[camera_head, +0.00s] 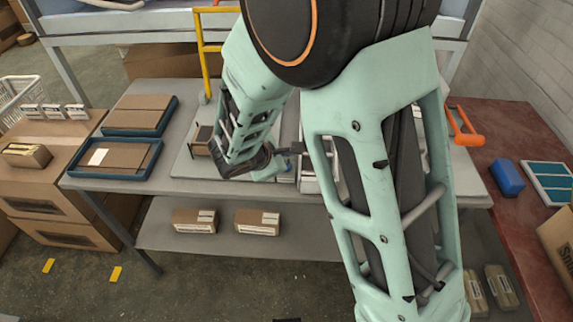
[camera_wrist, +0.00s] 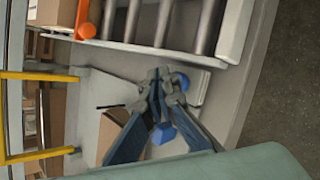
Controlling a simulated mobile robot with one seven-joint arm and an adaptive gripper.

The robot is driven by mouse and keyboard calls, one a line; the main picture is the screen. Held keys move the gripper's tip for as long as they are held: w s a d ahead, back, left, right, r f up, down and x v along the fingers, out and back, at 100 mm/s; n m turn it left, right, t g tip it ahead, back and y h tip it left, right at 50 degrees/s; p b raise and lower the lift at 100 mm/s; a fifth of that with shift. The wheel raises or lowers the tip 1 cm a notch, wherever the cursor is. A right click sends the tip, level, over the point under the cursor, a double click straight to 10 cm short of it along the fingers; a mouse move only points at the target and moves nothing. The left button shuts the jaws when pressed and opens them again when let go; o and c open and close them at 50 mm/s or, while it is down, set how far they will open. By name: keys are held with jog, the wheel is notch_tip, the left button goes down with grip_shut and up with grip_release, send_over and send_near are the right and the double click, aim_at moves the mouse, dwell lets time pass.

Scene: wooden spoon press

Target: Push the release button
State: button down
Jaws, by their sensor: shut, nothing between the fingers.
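In the wrist view my gripper (camera_wrist: 165,88) is shut, its fingertips together and nothing between them. A rounded blue button (camera_wrist: 183,80) shows just beside and partly behind the fingertips, on a light grey box (camera_wrist: 197,90). I cannot tell whether the fingertips touch it. A second blue piece (camera_wrist: 163,133) shows between the finger linkages; which of the two is the release button is not clear. In the head view my arm hides most of the press area and the fingertips are hard to make out.
Metal rollers (camera_wrist: 170,22) and an orange handle (camera_wrist: 86,28) lie beyond the gripper. A yellow frame (camera_head: 204,50) stands at the back of the grey table (camera_head: 110,184). Blue trays (camera_head: 117,158) with cardboard lie on its left. An orange lever (camera_head: 463,127) is at right.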

jog(key=shift+f+b, duration=0.35)
jog(key=shift+b, duration=0.1)
jog(key=shift+f+b, duration=0.55)
jog(key=shift+b, duration=0.1)
dwell(0.6)
jog(key=shift+r, duration=0.1)
jog(key=shift+r+p, duration=0.65)
jog(key=shift+r, duration=0.25)
notch_tip(320, 180, up, 5)
jog(key=p, duration=0.3)
jog(key=shift+p, duration=0.3)
dwell(0.7)
